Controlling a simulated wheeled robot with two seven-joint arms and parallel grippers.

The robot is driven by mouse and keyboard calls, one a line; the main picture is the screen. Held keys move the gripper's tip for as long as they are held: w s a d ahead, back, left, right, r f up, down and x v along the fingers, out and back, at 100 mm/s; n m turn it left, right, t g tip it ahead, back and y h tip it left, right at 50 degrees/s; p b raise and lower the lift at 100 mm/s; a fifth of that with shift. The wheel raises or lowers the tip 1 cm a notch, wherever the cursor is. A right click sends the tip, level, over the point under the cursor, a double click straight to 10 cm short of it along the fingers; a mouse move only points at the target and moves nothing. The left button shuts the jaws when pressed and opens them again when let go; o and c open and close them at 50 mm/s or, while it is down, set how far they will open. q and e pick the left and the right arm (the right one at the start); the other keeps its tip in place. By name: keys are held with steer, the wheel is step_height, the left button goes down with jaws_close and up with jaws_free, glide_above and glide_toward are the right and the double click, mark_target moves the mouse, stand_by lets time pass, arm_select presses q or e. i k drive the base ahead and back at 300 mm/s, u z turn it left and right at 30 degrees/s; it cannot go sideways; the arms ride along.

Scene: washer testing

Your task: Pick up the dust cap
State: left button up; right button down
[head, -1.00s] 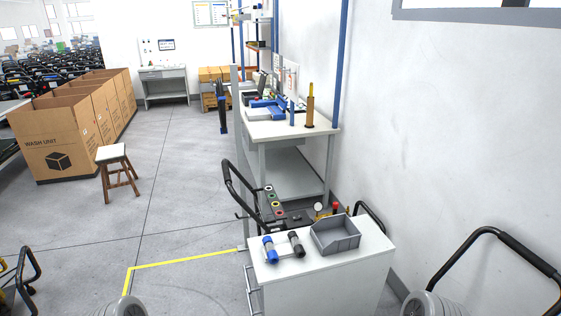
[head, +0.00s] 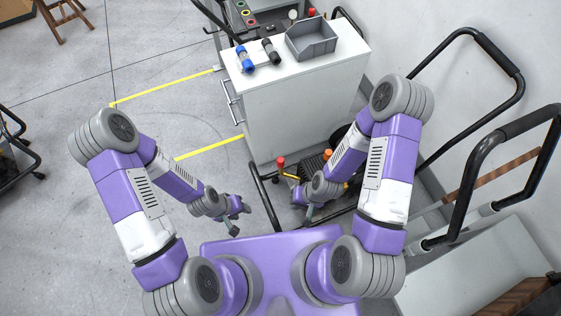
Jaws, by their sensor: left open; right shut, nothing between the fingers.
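I cannot pick out the dust cap for certain. A red knob-like piece (head: 281,161) and a small orange piece (head: 327,155) show low beside the white cabinet, near my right arm. My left gripper (head: 236,216) hangs in front of my body over the floor, open, with nothing seen in it. My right gripper (head: 309,214) is shut and empty, low over dark equipment partly hidden by my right forearm. Both grippers are small in this view, and their fingertips are hard to make out.
A white cabinet (head: 290,100) stands ahead, bearing a blue cylinder (head: 244,60), a black cylinder (head: 270,50) and a grey open bin (head: 312,42). Black-handled carts (head: 490,60) crowd the right side by the wall. The floor at left is mostly clear, with yellow lines.

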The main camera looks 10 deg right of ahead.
mark_target(279, 160)
steer(key=z, duration=0.1)
steer(key=k, duration=1.05)
steer(key=u, duration=1)
steer(key=i, duration=0.65)
steer(key=z, duration=0.55)
steer(key=i, duration=0.45)
steer(key=z, duration=0.55)
